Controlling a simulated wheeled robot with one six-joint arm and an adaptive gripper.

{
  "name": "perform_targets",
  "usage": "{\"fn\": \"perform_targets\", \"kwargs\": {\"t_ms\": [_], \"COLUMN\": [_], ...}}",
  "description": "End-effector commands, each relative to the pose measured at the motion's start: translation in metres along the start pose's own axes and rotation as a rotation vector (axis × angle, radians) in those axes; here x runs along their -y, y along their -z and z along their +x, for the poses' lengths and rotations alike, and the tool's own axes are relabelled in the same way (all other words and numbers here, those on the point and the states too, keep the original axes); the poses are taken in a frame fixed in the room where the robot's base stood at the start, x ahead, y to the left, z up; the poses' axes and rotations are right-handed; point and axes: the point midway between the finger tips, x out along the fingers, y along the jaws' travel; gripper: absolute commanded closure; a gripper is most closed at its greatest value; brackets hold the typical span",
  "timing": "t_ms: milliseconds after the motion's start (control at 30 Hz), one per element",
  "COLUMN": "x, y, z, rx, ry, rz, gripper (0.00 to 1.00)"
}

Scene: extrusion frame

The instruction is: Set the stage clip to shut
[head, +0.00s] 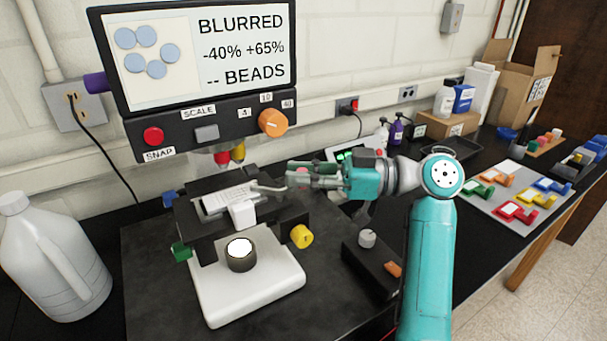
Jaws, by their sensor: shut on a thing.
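The microscope stage (290,216) is a black platform under the objectives, with a pale ruled slide plate (226,199) on it. The stage clip (268,187) is a thin grey arm at the right side of that plate. My gripper (291,177) comes in from the right, low over the stage, with its fingers closed at the clip's outer end. The fingers hide that end, and the clip's exact angle is hard to tell at this size.
The screen (200,50) above reads BLURRED. The red and yellow objectives (230,154) hang close behind the stage. A yellow knob (301,237) sits at its right, and a black control box (370,265) stands under my arm. A white jug (50,262) stands left.

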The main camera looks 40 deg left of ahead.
Motion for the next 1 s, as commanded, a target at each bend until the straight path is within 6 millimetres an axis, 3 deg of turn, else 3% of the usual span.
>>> {"fn": "perform_targets", "kwargs": {"t_ms": [467,500,600,1000], "x": [-0.0007,-0.0007,-0.0007,-0.0010], "y": [-0.0014,-0.0014,-0.0013,-0.0005], "z": [0.0007,0.0008,0.0007,-0.0051], "rx": [0.002,0.002,0.002,0.001], "ry": [0.017,0.017,0.016,0.015], "rz": [0.003,0.003,0.003,0.002], "gripper": [1.00,0.79,0.54,0.54]}}
